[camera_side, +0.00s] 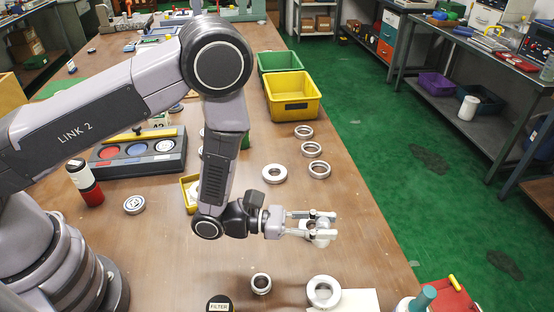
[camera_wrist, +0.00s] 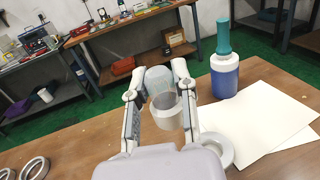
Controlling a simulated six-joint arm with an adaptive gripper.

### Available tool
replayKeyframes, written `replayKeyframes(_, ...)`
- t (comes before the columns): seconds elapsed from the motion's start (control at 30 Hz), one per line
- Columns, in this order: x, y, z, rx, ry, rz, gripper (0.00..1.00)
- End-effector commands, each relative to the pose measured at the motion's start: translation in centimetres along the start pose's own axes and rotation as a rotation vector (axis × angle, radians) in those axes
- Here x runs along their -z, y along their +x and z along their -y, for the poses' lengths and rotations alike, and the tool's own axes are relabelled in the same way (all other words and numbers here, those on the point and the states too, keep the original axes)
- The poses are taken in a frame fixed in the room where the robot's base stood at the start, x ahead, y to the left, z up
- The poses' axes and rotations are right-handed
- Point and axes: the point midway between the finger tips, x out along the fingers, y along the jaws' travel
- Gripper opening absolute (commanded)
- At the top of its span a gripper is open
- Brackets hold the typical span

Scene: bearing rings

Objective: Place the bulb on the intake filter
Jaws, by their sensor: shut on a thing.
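My gripper (camera_side: 312,225) is shut on the bulb (camera_side: 321,238), holding it above the brown table. In the wrist view the bulb (camera_wrist: 160,84) shows as a pale, rounded glass dome with a silvery cylindrical base, between the two fingers of my gripper (camera_wrist: 160,100). The fingers partly hide it in the side view. A black round piece labelled FILTER (camera_side: 219,304) is cut off by the bottom edge of the side view, below and left of my gripper. It does not show in the wrist view.
A thick ring (camera_side: 323,292) lies by white paper (camera_side: 360,300), with a smaller ring (camera_side: 261,284) to its left. A blue bottle (camera_wrist: 225,76) with a teal top stands nearby. Several rings lie behind my gripper, before a yellow bin (camera_side: 292,98). A three-disc tray (camera_side: 138,152) is at left.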

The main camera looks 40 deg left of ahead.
Motion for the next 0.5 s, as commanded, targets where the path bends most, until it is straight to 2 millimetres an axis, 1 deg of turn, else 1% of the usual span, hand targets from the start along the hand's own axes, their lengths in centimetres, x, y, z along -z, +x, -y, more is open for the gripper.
replayKeyframes(0.17,0.3,-2.2,3.0,0.249,-0.001,-0.001,0.0)
replayKeyframes(0.27,0.2,-4.4,5.1,0.423,0.0,-0.001,0.0)
replayKeyframes(0.37,-0.2,-7.1,7.0,0.598,0.002,0.0,0.0)
replayKeyframes(0.4,-0.3,-8.3,7.7,0.666,0.003,0.0,0.0)
replayKeyframes(0.5,-0.8,-11.3,9.2,0.818,0.003,0.0,0.0)
